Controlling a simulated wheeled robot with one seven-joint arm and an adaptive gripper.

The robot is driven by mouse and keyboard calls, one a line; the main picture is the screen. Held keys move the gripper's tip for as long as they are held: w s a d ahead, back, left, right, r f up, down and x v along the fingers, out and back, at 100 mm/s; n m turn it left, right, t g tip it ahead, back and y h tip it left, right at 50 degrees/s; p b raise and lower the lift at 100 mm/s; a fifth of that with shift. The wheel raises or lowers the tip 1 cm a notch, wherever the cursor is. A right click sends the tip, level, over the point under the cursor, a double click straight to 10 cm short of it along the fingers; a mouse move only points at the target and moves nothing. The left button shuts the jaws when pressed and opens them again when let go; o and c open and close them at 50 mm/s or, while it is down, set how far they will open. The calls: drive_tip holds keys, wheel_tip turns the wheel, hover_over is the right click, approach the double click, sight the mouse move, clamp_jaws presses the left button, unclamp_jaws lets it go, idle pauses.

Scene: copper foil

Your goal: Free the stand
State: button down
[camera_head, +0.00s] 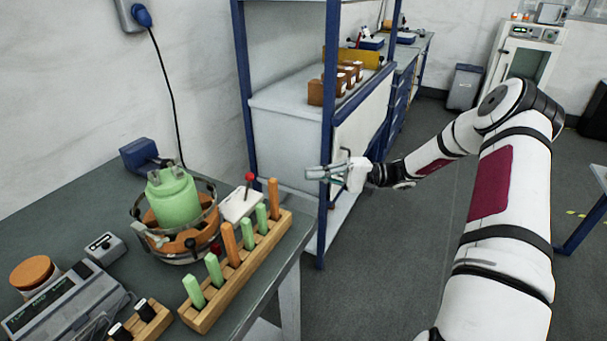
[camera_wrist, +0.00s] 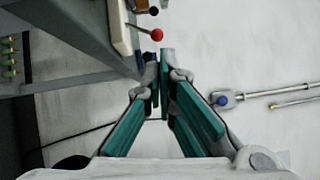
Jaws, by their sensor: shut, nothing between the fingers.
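A round metal stand (camera_head: 148,236) with an orange body stands on the grey bench at the left. A green vessel (camera_head: 172,196) with metal prongs at its top sits inside it. My gripper (camera_head: 310,173) is in the air to the right of the stand, past the bench corner and in front of the shelf unit, well apart from the vessel. Its fingers (camera_wrist: 159,75) are shut and empty in the wrist view. The stand and vessel cannot be made out in the wrist view.
A wooden rack (camera_head: 240,276) with green and orange sticks stands in front of the stand. A white box with a red-knobbed lever (camera_head: 249,178) stands behind the rack. A scale (camera_head: 65,305) is at the left. The blue-framed shelf unit (camera_head: 328,120) is close behind my gripper.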

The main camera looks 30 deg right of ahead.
approach(248, 188)
drive_tip(key=w+a+r, duration=0.2)
drive_tip(key=a, duration=0.1)
drive_tip(key=w+a+r, duration=0.1)
drive_tip(key=shift+a+r+p, duration=0.15)
drive_tip(key=shift+a+p, duration=0.05)
drive_tip(key=shift+p, duration=0.2)
